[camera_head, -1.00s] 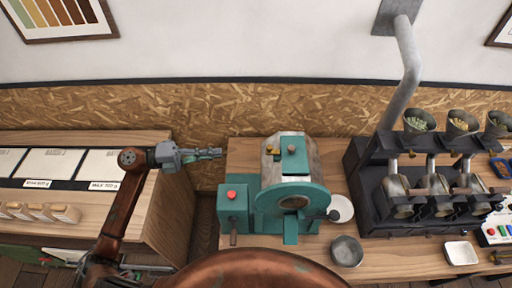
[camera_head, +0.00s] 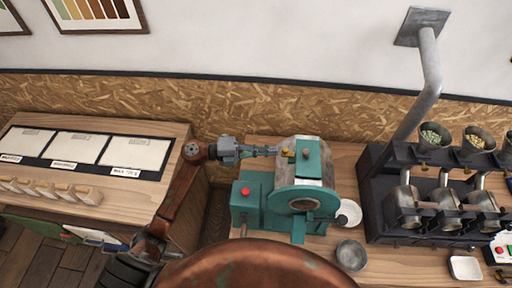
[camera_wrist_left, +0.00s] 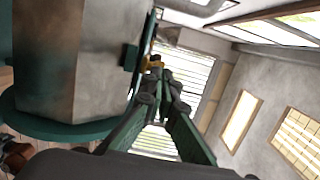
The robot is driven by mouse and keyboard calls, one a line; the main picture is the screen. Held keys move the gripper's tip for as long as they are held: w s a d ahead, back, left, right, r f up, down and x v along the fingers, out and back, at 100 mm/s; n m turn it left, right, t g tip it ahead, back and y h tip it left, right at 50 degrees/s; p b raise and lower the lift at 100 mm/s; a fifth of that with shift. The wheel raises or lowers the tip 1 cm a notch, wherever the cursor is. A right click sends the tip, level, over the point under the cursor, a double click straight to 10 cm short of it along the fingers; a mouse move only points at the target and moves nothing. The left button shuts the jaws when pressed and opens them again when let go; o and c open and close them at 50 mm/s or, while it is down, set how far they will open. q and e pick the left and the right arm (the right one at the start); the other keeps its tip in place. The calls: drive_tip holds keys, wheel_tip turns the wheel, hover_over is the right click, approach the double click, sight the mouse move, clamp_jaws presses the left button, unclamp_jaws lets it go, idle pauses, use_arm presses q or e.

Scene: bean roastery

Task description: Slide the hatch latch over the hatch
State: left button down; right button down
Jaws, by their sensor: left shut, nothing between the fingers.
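The teal roaster (camera_head: 276,196) has a metal drum with a teal hatch (camera_head: 308,155) on top. The small yellow hatch latch (camera_head: 288,153) sits just left of the hatch, not over it. My left gripper (camera_head: 275,150) is shut and empty, its tips pointing right at the latch's left side. In the left wrist view the latch (camera_wrist_left: 152,62) shows just beyond the fingertips (camera_wrist_left: 158,82), beside the dark teal hatch (camera_wrist_left: 131,57). I cannot tell whether the tips touch the latch. My right gripper is in no view.
A round metal bowl (camera_head: 351,255) and a white plate (camera_head: 348,212) are at the roaster's right. A dark rack with metal hoppers (camera_head: 404,208) stands farther right. A wooden bin counter (camera_head: 150,190) is at left, across a gap from the roaster table.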

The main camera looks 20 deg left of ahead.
sight(283, 151)
use_arm(q)
drive_tip(key=shift+w+d, duration=0.15)
drive_tip(key=shift+d, duration=0.35)
drive_tip(key=shift+s+x, duration=0.2)
drive_tip(key=shift+x, duration=1.2)
drive_tip(key=shift+s+a, duration=0.1)
drive_tip(key=shift+a, duration=0.1)
drive_tip(key=b+v, duration=0.3)
drive_tip(key=v, duration=1)
drive_tip(key=shift+a, duration=0.25)
